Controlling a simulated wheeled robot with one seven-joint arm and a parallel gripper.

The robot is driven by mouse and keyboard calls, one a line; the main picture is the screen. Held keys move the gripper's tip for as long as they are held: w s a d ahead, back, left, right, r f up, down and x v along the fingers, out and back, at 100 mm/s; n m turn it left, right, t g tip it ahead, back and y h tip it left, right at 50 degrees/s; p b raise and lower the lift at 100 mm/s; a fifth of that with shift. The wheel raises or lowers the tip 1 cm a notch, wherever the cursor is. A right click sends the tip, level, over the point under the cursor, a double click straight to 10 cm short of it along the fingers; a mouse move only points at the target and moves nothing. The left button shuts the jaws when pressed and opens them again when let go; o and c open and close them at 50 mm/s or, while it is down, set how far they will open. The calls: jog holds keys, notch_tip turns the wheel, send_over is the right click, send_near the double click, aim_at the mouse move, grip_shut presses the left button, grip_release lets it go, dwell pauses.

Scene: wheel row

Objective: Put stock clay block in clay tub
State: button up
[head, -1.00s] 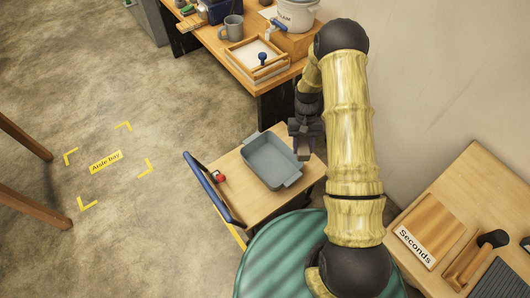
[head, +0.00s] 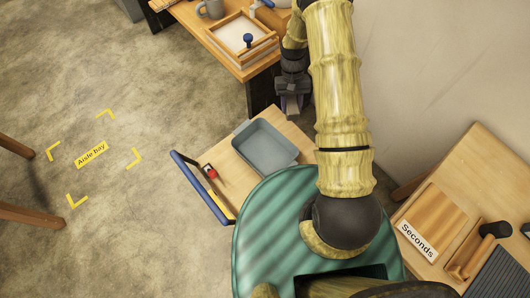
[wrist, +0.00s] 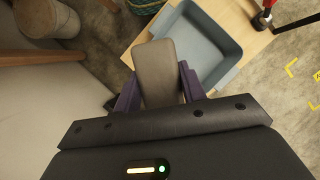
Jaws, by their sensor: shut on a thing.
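The clay tub, a blue-grey rectangular tray (head: 264,147), sits on a small wooden cart and looks empty. It also shows at the top of the wrist view (wrist: 205,48). My gripper (head: 292,104) is over the far right end of the cart, beyond the tub in the head view. In the wrist view its purple fingers (wrist: 157,88) are shut on a grey-brown block (wrist: 156,66), which looks like the stock clay block. The block overlaps the tub's near edge in that view, but its height is unclear. In the head view the block is hardly visible.
The cart (head: 228,178) has a blue handle (head: 200,188) and a small red item (head: 211,172). A workbench (head: 238,62) with a framed tray and mug stands behind. A table with a "Seconds" board (head: 418,240) is at right. The floor at left is open, with a marked bay (head: 92,153).

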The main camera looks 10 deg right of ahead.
jog(key=s+a+f+m+t+y+b, duration=0.1)
jog(key=a+f+m+b, duration=0.4)
jog(key=f+b, duration=0.6)
jog(key=s+a+f+m+y+b, duration=0.1)
jog(key=a+f+m+b, duration=0.3)
jog(key=f+b, duration=0.6)
jog(key=m+y+b, duration=0.1)
jog(key=b, duration=0.5)
jog(key=shift+s+a+f+t, duration=0.3)
jog(key=shift+a+f+t, duration=0.05)
jog(key=shift+t, duration=0.05)
jog(key=shift+y, duration=0.3)
send_over(262, 157)
jog(key=w+d, duration=0.1)
jog(key=shift+d+f+b, duration=0.2)
jog(key=shift+f+b, duration=0.2)
jog(key=shift+f, duration=2.7)
jog(key=shift+f+b, duration=0.3)
jog(key=shift+f, duration=1.55)
